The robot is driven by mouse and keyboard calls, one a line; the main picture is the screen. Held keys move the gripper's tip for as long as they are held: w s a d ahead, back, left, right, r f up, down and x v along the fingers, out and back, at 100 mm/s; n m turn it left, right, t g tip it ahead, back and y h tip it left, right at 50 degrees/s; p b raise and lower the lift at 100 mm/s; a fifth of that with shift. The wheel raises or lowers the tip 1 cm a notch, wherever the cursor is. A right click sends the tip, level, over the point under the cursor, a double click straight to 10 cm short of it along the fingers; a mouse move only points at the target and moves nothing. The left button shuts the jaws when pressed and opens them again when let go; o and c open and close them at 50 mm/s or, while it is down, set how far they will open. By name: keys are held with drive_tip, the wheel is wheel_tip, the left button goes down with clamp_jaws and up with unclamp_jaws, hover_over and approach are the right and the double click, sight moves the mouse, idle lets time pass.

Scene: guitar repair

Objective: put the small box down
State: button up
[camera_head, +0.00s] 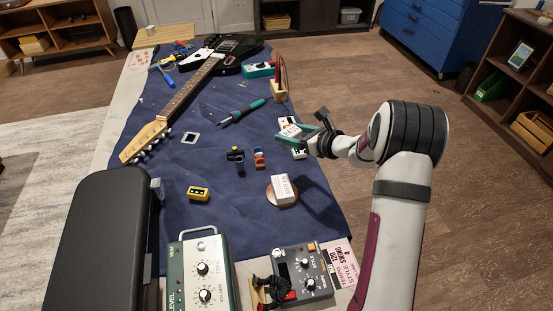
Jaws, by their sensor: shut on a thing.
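My gripper (306,138) is over the right side of the blue cloth and is shut on a small white box (291,131) with dark print. The fingers partly hide the box. I cannot tell how far it is above the cloth. Other small pale items (299,154) show right by the gripper, partly covered by it. Another white box (284,188) with print on it rests on a round brown coaster (273,199), nearer to the camera.
A green amplifier (203,270), a grey pedal (302,275) and a black case (100,240) stand in front. Bare cloth lies left of the coaster.

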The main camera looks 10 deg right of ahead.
drive_tip(key=w+d+f+m+t+h, duration=0.1)
drive_tip(key=d+f+m+t+h, duration=0.1)
drive_tip(key=d+m+h, duration=0.45)
drive_tip(key=shift+n, duration=0.35)
drive_tip(key=w+a+f, duration=0.4)
drive_tip(key=a, duration=0.1)
drive_tip(key=w+a+f, duration=0.2)
drive_tip(key=a, duration=0.1)
drive_tip(key=shift+w+f, duration=0.35)
drive_tip(key=shift+w+a+f, duration=0.1)
drive_tip(key=shift+a+f, duration=0.05)
drive_tip(key=shift+f, duration=0.95)
drive_tip(key=shift+w+a+f, duration=0.1)
drive_tip(key=shift+a+f, duration=0.05)
drive_tip(key=shift+f, duration=0.9)
drive_tip(key=shift+f, duration=0.1)
drive_tip(key=o, duration=1.1)
drive_tip(key=shift+f, duration=0.1)
drive_tip(key=shift+o, duration=0.2)
